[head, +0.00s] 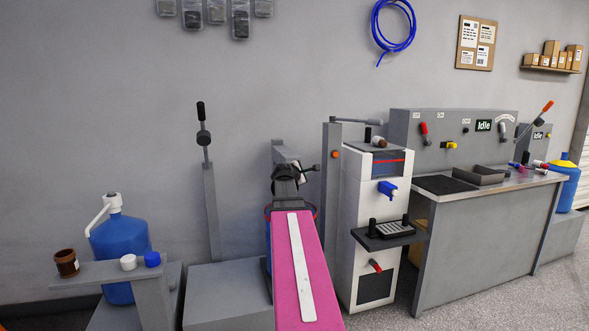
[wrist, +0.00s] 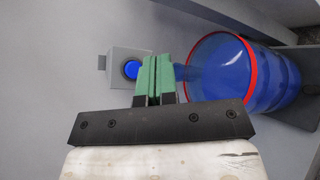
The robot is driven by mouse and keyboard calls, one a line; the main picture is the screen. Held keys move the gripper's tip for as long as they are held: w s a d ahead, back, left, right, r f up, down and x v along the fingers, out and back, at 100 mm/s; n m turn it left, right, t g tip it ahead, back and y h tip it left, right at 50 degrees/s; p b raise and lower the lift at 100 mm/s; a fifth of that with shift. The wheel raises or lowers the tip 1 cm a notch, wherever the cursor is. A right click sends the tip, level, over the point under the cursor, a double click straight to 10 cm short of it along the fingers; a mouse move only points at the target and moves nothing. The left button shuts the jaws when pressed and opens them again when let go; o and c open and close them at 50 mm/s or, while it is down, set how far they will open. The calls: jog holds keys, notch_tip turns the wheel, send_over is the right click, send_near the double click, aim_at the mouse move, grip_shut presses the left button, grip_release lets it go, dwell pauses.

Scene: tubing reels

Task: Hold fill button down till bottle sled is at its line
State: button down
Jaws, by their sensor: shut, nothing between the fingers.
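In the wrist view a round blue button (wrist: 131,69) sits on a small grey box (wrist: 122,54). My gripper (wrist: 157,72) has green fingertips pressed together and empty. In that picture the fingertips lie just right of the button; I cannot tell whether they touch it or its box. A blue cylindrical vessel with a red rim (wrist: 249,67) lies right of the fingertips. Part of the vessel also shows behind my pink arm in the head view (head: 267,211). My arm hides the fingertips and button there. I cannot make out a bottle sled or its line.
A blue bottle with a white pump (head: 122,242) stands at left behind a grey stand (head: 100,275). A tall lever (head: 203,137) rises behind a grey block (head: 226,294). A white dispenser cabinet (head: 350,220) and a workbench (head: 482,235) stand to the right of my arm.

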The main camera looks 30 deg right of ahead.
jog(key=w+d, duration=0.2)
jog(key=w, duration=0.6)
dwell(2.0)
jog(key=shift+w+d, duration=0.1)
jog(key=shift+w, duration=0.25)
